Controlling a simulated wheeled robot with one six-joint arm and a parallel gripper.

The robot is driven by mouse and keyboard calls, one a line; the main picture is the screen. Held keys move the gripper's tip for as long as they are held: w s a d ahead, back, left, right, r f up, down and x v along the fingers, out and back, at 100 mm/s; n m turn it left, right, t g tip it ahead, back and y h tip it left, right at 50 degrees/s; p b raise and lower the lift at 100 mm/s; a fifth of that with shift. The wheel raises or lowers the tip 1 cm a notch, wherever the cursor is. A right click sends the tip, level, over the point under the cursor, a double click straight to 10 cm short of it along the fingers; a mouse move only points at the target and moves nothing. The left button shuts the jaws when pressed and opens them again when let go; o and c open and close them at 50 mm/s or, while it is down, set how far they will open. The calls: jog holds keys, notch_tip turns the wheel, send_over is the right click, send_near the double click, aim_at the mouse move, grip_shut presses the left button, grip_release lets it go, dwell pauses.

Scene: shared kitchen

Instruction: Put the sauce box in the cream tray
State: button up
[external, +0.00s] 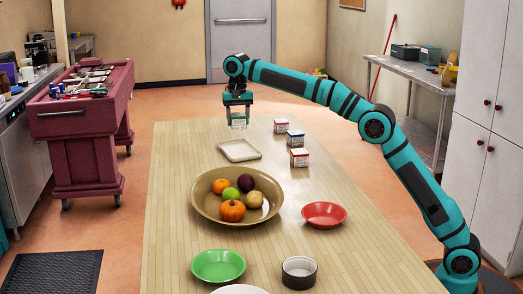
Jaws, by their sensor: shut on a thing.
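My gripper (238,113) points down at the far end of the table, above and just behind the cream tray (225,157). It is shut on a small box with a green and white lower face (239,122), which I take to be the sauce box; its label is too small to read. The box hangs upright between the fingers, and the gripper hides its upper part. The cream tray is shallow, square and empty, and lies flat on the table. The box appears apart from the tray.
Three small boxes stand right of the tray: a red and white one (281,126), a blue-topped one (295,138) and another red and white one (299,158). A wide bowl of fruit (203,208) sits nearer, with red (324,224) and green (218,266) bowls and a ribbed ramekin (299,277).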

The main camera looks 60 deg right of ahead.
aim_at(239, 151)
notch_tip(239, 151, down, 10)
jog(key=shift+r, duration=0.15)
dwell(0.4)
jog(key=o, duration=1)
jog(key=shift+o, duration=0.2)
notch_tip(239, 151, up, 12)
jog(key=shift+f, duration=0.25)
jog(key=shift+r, duration=0.25)
